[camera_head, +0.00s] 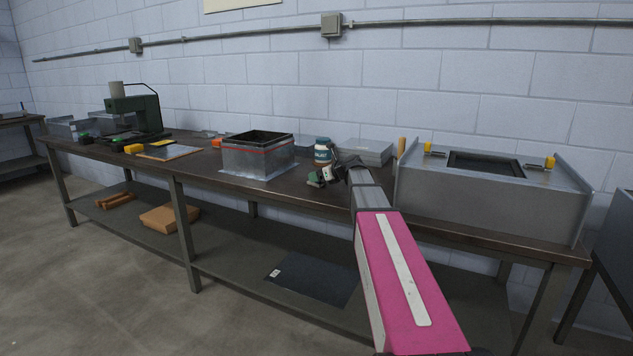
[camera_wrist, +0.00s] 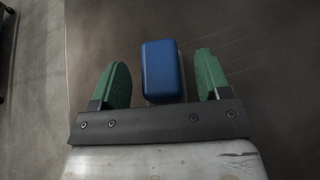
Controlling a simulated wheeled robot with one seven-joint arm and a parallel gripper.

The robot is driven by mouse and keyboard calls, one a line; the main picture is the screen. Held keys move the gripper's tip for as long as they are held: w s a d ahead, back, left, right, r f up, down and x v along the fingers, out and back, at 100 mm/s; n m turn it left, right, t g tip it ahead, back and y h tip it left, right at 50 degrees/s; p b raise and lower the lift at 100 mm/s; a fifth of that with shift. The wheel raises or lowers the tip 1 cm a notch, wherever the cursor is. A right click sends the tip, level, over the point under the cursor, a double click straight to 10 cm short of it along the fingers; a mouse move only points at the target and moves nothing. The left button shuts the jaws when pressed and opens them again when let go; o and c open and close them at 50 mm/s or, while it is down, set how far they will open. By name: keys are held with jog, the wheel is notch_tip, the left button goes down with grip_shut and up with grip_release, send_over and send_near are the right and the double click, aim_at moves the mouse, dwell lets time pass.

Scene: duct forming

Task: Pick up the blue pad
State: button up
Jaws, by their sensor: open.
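The blue pad (camera_wrist: 161,70) is a small rounded block in the wrist view. It lies over the dark tabletop, just ahead of and between the two green fingers of my gripper (camera_wrist: 160,82). The fingers are open, with a gap on each side of the pad, and nothing is held. In the head view my gripper (camera_head: 323,178) is small, at the end of my pink and grey arm above the workbench (camera_head: 310,195). I cannot make out the pad in the head view; my arm and gripper may hide it.
A square sheet-metal duct (camera_head: 258,163) with a red line sits to the left. A large metal box (camera_head: 490,195) with yellow clamps stands to the right. A green machine (camera_head: 135,113) is at the far left.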

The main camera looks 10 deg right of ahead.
jog(key=shift+x, duration=0.85)
jog(key=c, duration=1)
jog(key=shift+r, duration=0.1)
